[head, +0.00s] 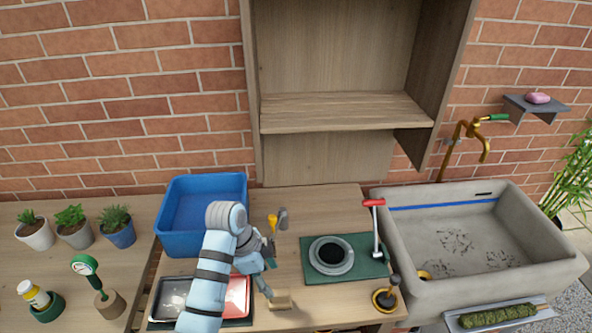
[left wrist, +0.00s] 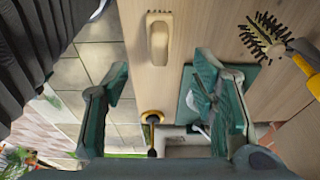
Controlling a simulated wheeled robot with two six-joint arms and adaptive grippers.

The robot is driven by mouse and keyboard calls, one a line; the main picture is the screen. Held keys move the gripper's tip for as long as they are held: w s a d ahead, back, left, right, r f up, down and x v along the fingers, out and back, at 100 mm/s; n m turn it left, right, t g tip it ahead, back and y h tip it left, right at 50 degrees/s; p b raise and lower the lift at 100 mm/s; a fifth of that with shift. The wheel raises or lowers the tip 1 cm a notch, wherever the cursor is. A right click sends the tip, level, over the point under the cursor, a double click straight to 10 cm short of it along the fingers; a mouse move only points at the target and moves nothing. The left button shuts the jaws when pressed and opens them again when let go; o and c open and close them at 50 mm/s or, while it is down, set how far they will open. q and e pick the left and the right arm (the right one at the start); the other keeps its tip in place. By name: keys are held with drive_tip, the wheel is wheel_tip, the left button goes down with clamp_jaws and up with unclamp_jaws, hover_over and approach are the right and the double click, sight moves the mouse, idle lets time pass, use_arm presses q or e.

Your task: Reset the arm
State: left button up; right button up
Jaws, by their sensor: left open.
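My left arm reaches up from the bottom of the head view, and its gripper (head: 264,268) hangs over the wooden bench (head: 300,215), left of the green mat (head: 312,275). In the left wrist view its two green-padded fingers (left wrist: 165,105) are wide apart with nothing between them. A dark pot on a grey saucer (head: 330,268) stands on the mat, partly hidden by a finger in the wrist view. My right gripper is not in view.
A blue crate (head: 172,243) stands behind my arm, and a two-part tray (head: 238,300) lies partly under it. A yellow-handled brush (head: 273,221), a red-handled tool (head: 375,225) and a black-knobbed tool (head: 387,297) are close by. A stone sink (head: 405,260) is at right, potted plants (head: 75,233) at left.

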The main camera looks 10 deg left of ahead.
use_arm(q)
drive_tip(key=s+a+f+n+t+y, duration=0.1)
drive_tip(key=s+a+f+n, duration=0.25)
drive_tip(key=s, duration=0.25)
drive_tip(key=s+a+f+n+y, duration=0.1)
drive_tip(key=s+a+f+n, duration=0.25)
drive_tip(key=s, duration=0.25)
drive_tip(key=s+a+r+n+t+y, duration=0.2)
drive_tip(key=s+a+n, duration=0.2)
drive_tip(key=s+n, duration=0.55)
drive_tip(key=s+a+f+m+g+b, duration=0.1)
drive_tip(key=s+f, duration=0.1)
drive_tip(key=f, duration=0.9)
drive_tip(key=s+a+f+m+g, duration=0.1)
drive_tip(key=s+f, duration=0.1)
drive_tip(key=f, duration=0.9)
drive_tip(key=s+f+b, duration=0.1)
drive_tip(key=s+f, duration=1)
drive_tip(key=s, duration=0.2)
drive_tip(key=shift+s+f+g, duration=0.2)
drive_tip(key=shift+s+g, duration=0.05)
drive_tip(key=shift+g, duration=0.05)
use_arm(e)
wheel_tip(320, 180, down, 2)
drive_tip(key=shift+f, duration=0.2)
use_arm(q)
drive_tip(key=shift+c, duration=0.6)
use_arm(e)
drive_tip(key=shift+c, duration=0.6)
